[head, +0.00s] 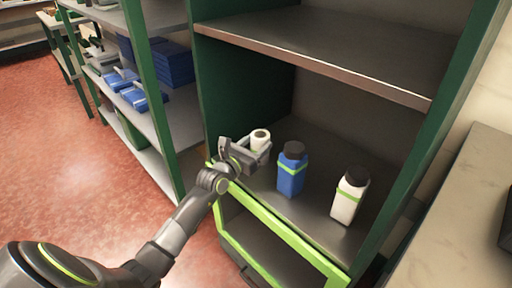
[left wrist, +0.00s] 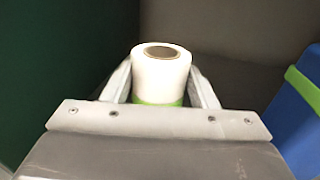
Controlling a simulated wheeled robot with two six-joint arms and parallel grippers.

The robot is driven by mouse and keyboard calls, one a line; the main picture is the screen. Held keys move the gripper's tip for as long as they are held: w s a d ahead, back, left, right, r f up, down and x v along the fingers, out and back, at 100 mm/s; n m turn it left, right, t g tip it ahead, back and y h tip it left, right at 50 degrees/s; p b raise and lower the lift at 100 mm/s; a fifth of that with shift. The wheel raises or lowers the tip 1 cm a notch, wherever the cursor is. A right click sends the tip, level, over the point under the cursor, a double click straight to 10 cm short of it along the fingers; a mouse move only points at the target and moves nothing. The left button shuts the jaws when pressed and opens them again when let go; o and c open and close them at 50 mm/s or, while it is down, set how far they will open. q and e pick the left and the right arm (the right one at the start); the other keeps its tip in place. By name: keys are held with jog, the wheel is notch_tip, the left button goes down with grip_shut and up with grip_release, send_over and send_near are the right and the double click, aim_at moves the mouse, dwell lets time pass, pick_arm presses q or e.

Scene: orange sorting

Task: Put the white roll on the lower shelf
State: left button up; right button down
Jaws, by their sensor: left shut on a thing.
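The white roll (head: 260,139) is upright between the fingers of my left gripper (head: 257,150), which is shut on it. In the left wrist view the roll (left wrist: 161,76) shows its brown core on top and a finger on each side. Green shows just below the roll in that view. The gripper is at the front left of the lower shelf (head: 318,212), left of the blue bottle. I cannot tell whether the roll's base touches the shelf. My right gripper is not in view.
A blue bottle (head: 292,170) and a white bottle (head: 349,196), both dark-capped, stand on the lower shelf. The upper shelf (head: 330,50) is empty. A green-framed bin (head: 270,240) sits below. Free room lies behind the bottles.

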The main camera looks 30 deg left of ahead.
pick_arm(q)
jog(key=shift+r, duration=0.1)
jog(key=o, duration=1)
jog(key=shift+f, duration=0.2)
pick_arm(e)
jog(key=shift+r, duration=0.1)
pick_arm(q)
jog(key=shift+r, duration=0.2)
jog(key=s+a+p, duration=0.1)
jog(key=s+p, duration=0.2)
jog(key=s, duration=0.9)
jog(key=shift+a+p, duration=0.3)
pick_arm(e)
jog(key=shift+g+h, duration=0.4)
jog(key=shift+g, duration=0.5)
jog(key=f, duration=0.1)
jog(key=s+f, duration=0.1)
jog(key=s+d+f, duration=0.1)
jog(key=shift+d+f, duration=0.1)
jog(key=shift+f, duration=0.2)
